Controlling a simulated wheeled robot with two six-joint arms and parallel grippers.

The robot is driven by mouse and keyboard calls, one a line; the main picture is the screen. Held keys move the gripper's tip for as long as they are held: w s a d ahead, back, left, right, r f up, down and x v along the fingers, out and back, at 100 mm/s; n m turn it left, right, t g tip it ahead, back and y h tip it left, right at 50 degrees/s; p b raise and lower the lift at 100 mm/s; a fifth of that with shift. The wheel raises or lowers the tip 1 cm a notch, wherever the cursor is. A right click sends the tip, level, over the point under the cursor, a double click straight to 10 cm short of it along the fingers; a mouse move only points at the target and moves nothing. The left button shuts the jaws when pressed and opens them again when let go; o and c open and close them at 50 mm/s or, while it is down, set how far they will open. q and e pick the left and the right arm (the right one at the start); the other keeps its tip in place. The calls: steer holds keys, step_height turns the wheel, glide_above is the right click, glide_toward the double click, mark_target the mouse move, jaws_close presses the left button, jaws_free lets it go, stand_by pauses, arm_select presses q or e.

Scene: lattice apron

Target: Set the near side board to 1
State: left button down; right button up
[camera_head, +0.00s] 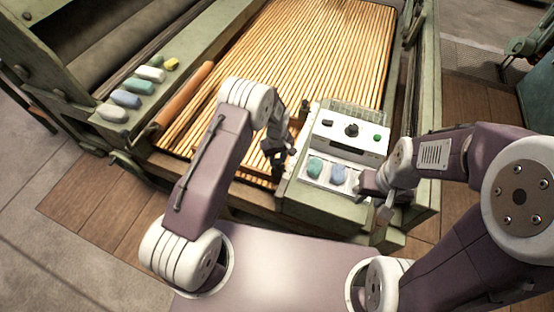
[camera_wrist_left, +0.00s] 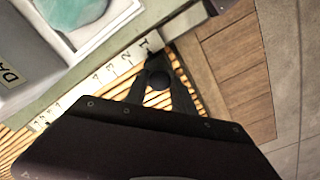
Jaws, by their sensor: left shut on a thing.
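In the left wrist view a dark round knob (camera_wrist_left: 157,80) sits between the fingers of my left gripper (camera_wrist_left: 160,72), which is shut on it. A pale scale strip (camera_wrist_left: 122,62) with printed numbers runs past the fingertips. The 1 stands at its upper end, close to the fingertips and knob; 2 and 3 follow down to the left. I cannot read the exact setting. In the head view my left gripper (camera_head: 275,148) is at the near edge of the slatted bed, left of the control box. The side board itself is mostly hidden. My right gripper (camera_head: 368,186) is right of the box's tray; its jaws are unclear.
The control box (camera_head: 350,132) has a black dial and a green button. Its front tray holds a green lump (camera_head: 314,167) and a blue one (camera_head: 339,175). Several coloured lumps (camera_head: 126,98) lie on the left ledge, beside an orange roller (camera_head: 186,95). The slatted bed (camera_head: 320,45) stretches behind.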

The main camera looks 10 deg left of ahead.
arm_select(q)
steer(key=shift+s+a, duration=0.1)
steer(key=shift+s, duration=0.35)
steer(key=shift+w+f+g, duration=0.15)
steer(key=shift+w+g, duration=0.05)
steer(key=shift+g, duration=0.1)
steer(key=c, duration=1.3)
jaws_free()
steer(key=shift+c, duration=0.2)
steer(key=shift+o, duration=1.4)
steer(key=shift+w+r, duration=0.15)
steer(key=shift+r, duration=0.15)
step_height(320, 180, up, 8)
steer(key=shift+r+p, duration=0.25)
steer(key=shift+p, duration=0.05)
arm_select(e)
steer(key=shift+w+r, duration=0.2)
steer(key=shift+w, duration=0.1)
